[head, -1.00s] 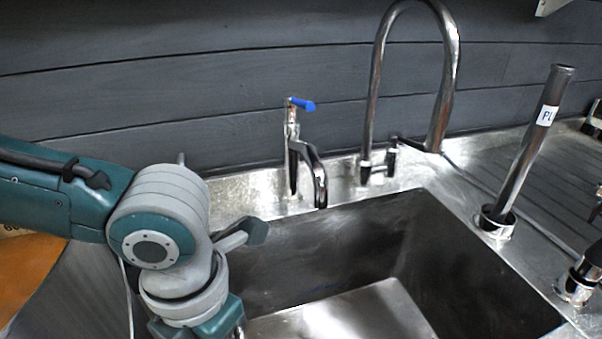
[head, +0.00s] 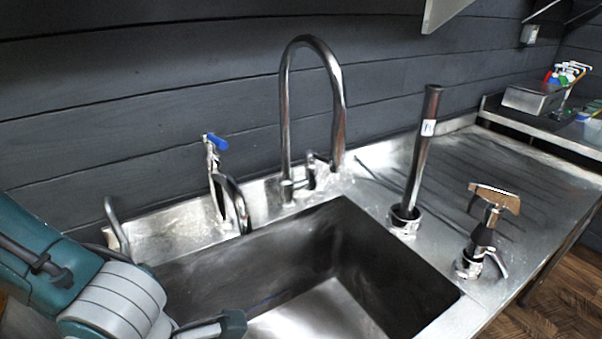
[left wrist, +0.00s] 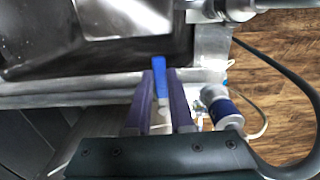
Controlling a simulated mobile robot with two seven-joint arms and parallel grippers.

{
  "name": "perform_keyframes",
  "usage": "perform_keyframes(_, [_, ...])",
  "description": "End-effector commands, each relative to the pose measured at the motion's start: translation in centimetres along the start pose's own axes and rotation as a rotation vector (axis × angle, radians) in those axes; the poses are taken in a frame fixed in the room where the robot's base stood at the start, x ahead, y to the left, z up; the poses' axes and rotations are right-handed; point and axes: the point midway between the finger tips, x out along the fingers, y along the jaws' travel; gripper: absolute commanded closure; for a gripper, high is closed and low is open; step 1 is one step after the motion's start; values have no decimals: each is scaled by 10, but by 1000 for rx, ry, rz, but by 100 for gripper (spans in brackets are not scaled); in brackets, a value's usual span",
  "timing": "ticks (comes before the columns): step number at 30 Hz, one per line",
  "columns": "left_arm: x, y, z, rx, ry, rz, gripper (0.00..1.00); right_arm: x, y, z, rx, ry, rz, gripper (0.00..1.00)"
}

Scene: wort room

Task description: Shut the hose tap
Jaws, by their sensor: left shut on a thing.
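In the left wrist view, my left gripper (left wrist: 160,92) has its two purple fingers closed on a blue lever (left wrist: 159,78), which shows between and just beyond the fingertips. I cannot tell for sure which tap this lever belongs to. In the head view, a slim steel tap with a blue handle (head: 218,142) stands at the back left of the sink, with nothing touching the handle. My left arm comes in at the lower left, and its gripper is outside that view. My right gripper is in neither current view.
A steel sink (head: 262,262) fills the middle front. A tall curved spout (head: 338,105) stands behind it. An upright pipe (head: 420,150) and a T-topped fitting (head: 482,240) stand to its right. The ribbed drainboard (head: 535,178) is mostly clear.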

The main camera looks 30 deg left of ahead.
Motion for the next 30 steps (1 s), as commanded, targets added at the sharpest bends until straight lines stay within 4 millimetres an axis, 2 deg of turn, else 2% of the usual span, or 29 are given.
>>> perform_keyframes(17, [0, -1, -3, 20, -5, -2, 100, -2, 0, 0, -1, 0, 0, 48])
perform_keyframes(18, [0, -1, -3, 20, -5, -2, 77, -2, 0, 0, -1, 0, 0, 48])
perform_keyframes(25, [0, 0, -4, 18, -3, -2, 51, -2, 0, 0, -1, -1, 0, 48])
perform_keyframes(30, [0, 0, -4, 17, -3, -1, 49, -2, 0, 0, -1, -1, 0, 48])
